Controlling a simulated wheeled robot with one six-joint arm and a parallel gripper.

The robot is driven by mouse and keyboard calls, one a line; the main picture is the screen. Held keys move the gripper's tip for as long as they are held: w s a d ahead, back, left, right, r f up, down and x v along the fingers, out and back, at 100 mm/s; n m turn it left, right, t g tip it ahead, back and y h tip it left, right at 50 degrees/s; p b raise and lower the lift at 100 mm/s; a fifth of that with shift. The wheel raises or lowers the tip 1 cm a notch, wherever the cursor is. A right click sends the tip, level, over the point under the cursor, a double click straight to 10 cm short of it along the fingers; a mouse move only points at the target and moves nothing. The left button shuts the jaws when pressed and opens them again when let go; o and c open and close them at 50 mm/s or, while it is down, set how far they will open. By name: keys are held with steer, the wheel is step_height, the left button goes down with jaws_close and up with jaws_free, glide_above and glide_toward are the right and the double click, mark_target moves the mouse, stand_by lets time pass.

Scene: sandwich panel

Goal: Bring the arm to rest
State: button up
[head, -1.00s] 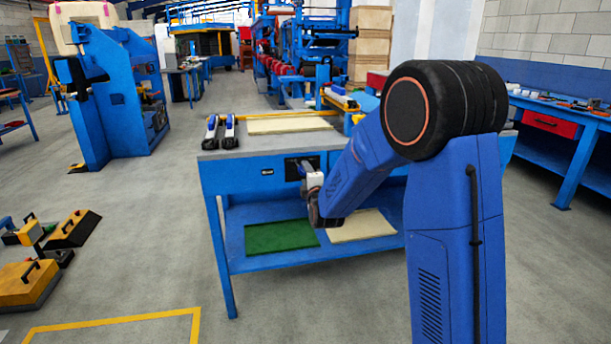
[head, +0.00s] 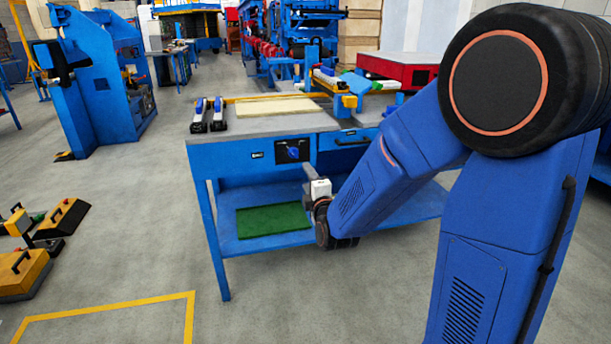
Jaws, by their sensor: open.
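My arm (head: 400,165) reaches from the right side of the head view down and left, bent at its large black joint. My gripper (head: 313,176) is at its end, in front of the blue workbench (head: 235,160), below the level of the tabletop. It is open, with nothing seen in it; its fingers are small and partly hidden by the wrist.
On the bench lie a pale panel (head: 278,106) and two black-and-white clamp-like tools (head: 208,115). A green sheet (head: 272,220) lies on the lower shelf. Yellow-black blocks (head: 22,270) stand on the floor at left. The floor in front is clear.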

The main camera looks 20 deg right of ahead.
steer(key=shift+s, duration=0.2)
steer(key=s+d+m+g, duration=0.2)
steer(key=s+m+g, duration=0.2)
steer(key=s, duration=0.9)
steer(key=s+d+m+g, duration=0.2)
steer(key=s+m+g, duration=0.2)
steer(key=s+m, duration=0.4)
steer(key=s+d+f+m+g, duration=0.1)
steer(key=s+m+g, duration=0.4)
steer(key=s, duration=1.3)
steer(key=shift+d+m, duration=0.6)
steer(key=shift+d, duration=0.25)
steer(key=shift+f, duration=0.1)
